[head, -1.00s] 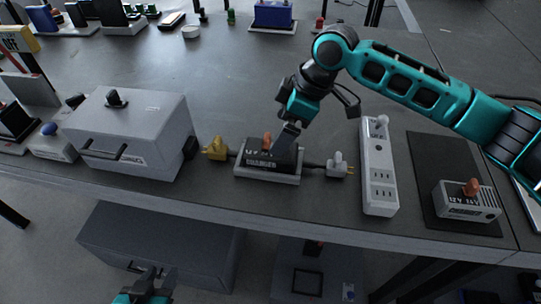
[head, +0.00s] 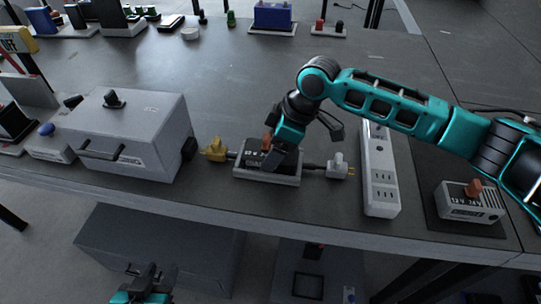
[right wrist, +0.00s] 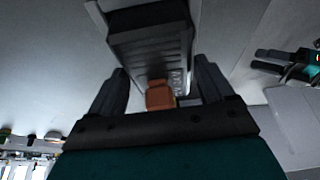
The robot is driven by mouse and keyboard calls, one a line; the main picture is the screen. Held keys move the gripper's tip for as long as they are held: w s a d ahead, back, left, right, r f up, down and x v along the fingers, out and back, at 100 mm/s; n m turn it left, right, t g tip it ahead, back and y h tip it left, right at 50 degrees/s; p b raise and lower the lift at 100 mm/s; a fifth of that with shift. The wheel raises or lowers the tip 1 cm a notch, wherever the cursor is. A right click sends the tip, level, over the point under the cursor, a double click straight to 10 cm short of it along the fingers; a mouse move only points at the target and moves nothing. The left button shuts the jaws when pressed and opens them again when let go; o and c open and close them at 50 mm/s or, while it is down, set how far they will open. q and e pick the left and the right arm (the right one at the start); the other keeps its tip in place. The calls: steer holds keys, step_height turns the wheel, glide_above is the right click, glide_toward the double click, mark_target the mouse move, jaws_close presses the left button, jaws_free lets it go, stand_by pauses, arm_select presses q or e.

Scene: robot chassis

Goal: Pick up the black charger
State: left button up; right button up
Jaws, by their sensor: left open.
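The black charger (head: 252,160), with an orange knob on top, sits in a light grey tray (head: 270,178) near the table's front edge. My right gripper (head: 279,158) is over the charger and hides part of its top and label. In the right wrist view the charger (right wrist: 150,45) lies just beyond my fingers (right wrist: 160,75). They are wide apart, with the orange knob (right wrist: 159,95) between them. Whether they touch the charger I cannot tell. My left gripper (head: 147,272) is open and empty, low at the bottom left below the table.
A yellow plug (head: 214,149) lies left of the tray and a white plug (head: 340,167) right of it. A grey box with a handle (head: 135,140) stands at left. A white power strip (head: 380,180) and a light grey charger (head: 470,205) stand at right.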

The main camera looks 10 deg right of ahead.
arm_select(q)
steer(key=shift+f, duration=0.1)
arm_select(e)
steer(key=shift+r, duration=0.1)
steer(key=c, duration=1.1)
steer(key=shift+o, duration=0.2)
arm_select(q)
steer(key=shift+s+a+r+y+p, duration=0.2)
steer(key=shift+r+p, duration=0.25)
steer(key=shift+p, duration=0.3)
steer(key=shift+s+a+r+y+p, duration=0.1)
steer(key=shift+s+a+r+p, duration=0.1)
steer(key=shift+r+p, duration=0.35)
arm_select(e)
step_height(320, 180, up, 20)
